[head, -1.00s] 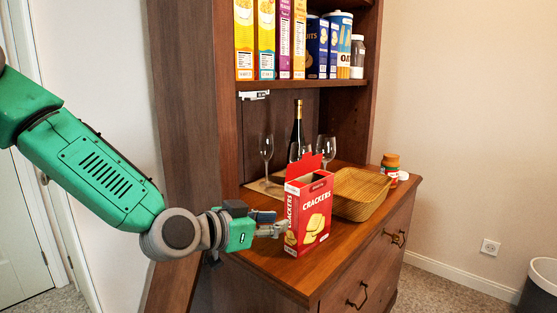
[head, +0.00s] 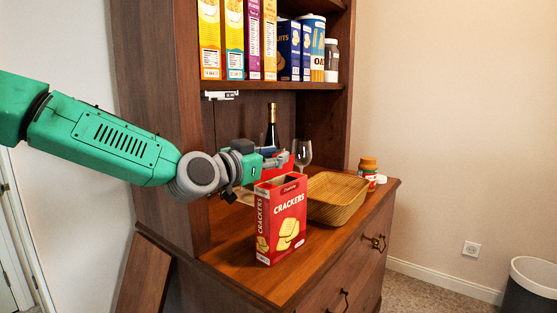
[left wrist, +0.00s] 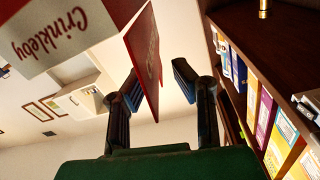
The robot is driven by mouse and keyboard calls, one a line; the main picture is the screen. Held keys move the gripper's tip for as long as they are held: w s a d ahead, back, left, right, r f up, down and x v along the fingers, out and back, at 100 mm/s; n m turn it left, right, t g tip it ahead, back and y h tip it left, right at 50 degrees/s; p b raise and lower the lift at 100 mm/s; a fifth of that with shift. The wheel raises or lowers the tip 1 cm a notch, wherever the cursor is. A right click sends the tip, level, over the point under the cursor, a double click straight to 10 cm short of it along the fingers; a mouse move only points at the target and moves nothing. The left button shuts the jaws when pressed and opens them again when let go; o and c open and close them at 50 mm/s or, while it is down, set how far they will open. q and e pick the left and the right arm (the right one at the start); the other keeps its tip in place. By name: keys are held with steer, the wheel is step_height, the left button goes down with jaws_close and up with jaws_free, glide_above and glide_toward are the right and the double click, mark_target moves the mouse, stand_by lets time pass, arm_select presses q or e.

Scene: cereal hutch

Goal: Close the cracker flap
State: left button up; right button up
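The red cracker box (head: 281,222) stands upright on the hutch counter with its top open. Its red flap (head: 268,173) sticks up at the back of the opening, partly hidden by my left gripper (head: 280,160). My left gripper is just above the box top, beside the raised flap. In the left wrist view, its two dark fingers (left wrist: 157,88) are spread apart. The red flap (left wrist: 146,50) reaches down into the gap between them, nearer the left finger. I cannot tell whether they touch. The box's white and red side (left wrist: 65,35) fills the upper left. My right gripper is not in view.
A wicker basket (head: 336,198) stands right behind the box. A dark bottle (head: 272,128) and a wine glass (head: 304,154) stand farther back. A jar (head: 367,167) is at the far right. Cereal boxes (head: 232,40) line the shelf above. The counter's front left is clear.

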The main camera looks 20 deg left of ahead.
arm_select(q)
steer(key=shift+w+d, duration=0.25)
steer(key=shift+w, duration=0.45)
steer(key=shift+a, duration=0.25)
jaws_close()
steer(key=shift+d, duration=0.15)
